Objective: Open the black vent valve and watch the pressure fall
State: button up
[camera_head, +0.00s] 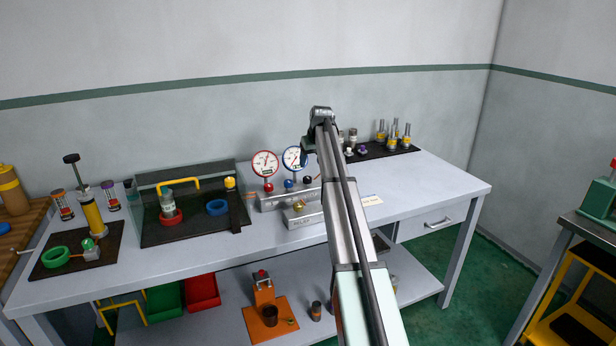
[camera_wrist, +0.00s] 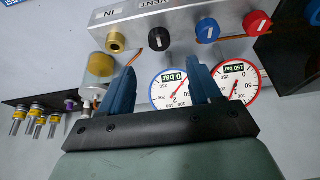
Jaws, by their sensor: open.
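The black vent valve is a round knob with a white mark (camera_wrist: 158,40) on the metal manifold block, near the lettering VENT in the wrist view. It also shows in the head view (camera_head: 307,180). My gripper (camera_wrist: 161,63) is open and empty, with its blue fingers apart. The black knob appears between and beyond the fingertips, with no visible contact. The gripper also shows in the head view (camera_head: 308,143), partly hidden by my arm. The blue-rimmed gauge (camera_wrist: 168,90) has a label that looks like 0 bar. The red-rimmed gauge (camera_wrist: 236,84) has one like 150 bar.
A blue knob (camera_wrist: 207,30) and a red knob (camera_wrist: 259,22) sit beside the black one. A brass fitting (camera_wrist: 115,40) is on its other side. A dark mat with several brass-and-steel fittings (camera_head: 394,135) lies at the back right. A black tray (camera_head: 165,233) stands left.

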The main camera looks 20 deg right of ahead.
aim_at(307, 178)
jog(key=x, duration=0.9)
jog(key=c, duration=1)
